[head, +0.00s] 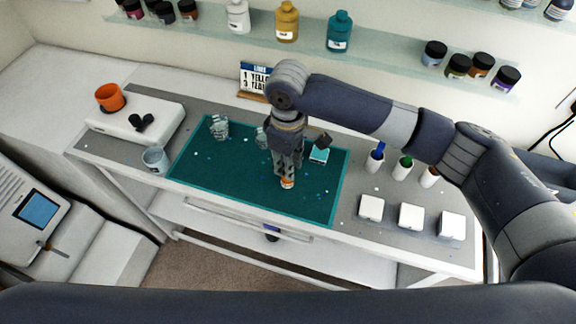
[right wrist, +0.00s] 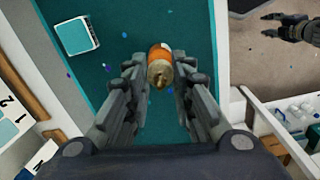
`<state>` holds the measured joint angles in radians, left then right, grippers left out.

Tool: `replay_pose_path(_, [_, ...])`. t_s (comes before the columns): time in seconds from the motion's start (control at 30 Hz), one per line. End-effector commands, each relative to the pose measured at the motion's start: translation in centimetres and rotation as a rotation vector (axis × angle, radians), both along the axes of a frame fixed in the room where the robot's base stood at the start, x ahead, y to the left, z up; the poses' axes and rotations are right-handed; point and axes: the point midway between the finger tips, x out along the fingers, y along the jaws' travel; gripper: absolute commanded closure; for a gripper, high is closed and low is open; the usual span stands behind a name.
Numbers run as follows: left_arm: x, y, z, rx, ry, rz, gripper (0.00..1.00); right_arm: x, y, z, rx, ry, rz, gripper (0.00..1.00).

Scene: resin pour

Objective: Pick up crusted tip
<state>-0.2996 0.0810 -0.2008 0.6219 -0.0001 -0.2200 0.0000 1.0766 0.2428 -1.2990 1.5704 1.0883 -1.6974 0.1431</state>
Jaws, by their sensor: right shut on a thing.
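The crusted tip (right wrist: 159,65) is a small orange piece with a tan, rough-looking end. In the right wrist view it sits between the fingers of my right gripper (right wrist: 160,84), which is shut on it. In the head view my right gripper (head: 287,176) points down over the teal mat (head: 235,178), and the tip (head: 287,183) shows as an orange and white bit at its fingertips. I cannot tell whether the tip touches the mat. My left gripper (right wrist: 272,25) shows in the right wrist view, away from the table, with its fingers apart and empty.
A small teal-topped box (head: 319,155) and clear cups (head: 218,127) stand on the mat. White holders (head: 402,168) with coloured tops and white boxes (head: 411,217) stand at right. A white device (head: 135,121) with an orange pot (head: 110,97) stands at left. The mat's front is mostly clear.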

Motion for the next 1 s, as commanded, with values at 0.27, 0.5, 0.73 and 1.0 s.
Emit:
replay_pose_path(0.27, [0.1, -0.1, -1.9, -0.001, -0.002, 0.001, 0.60, -2.8, 1.1, 1.9, 0.002, 0.001, 0.006, 0.85])
replay_pose_path(0.5, [0.1, -0.1, -3.5, -0.001, -0.001, 0.002, 0.60, -9.2, 3.4, 2.6, 0.004, 0.000, 0.008, 0.85])
replay_pose_path(0.73, [0.0, -0.1, -4.3, -0.001, 0.001, 0.002, 0.60, -13.4, 4.9, 3.2, 0.001, 0.000, 0.004, 0.85])
replay_pose_path(1.0, [-0.1, -0.1, -3.7, -0.001, 0.002, 0.002, 0.60, -15.1, 5.4, 4.0, 0.000, 0.000, 0.000, 0.85])
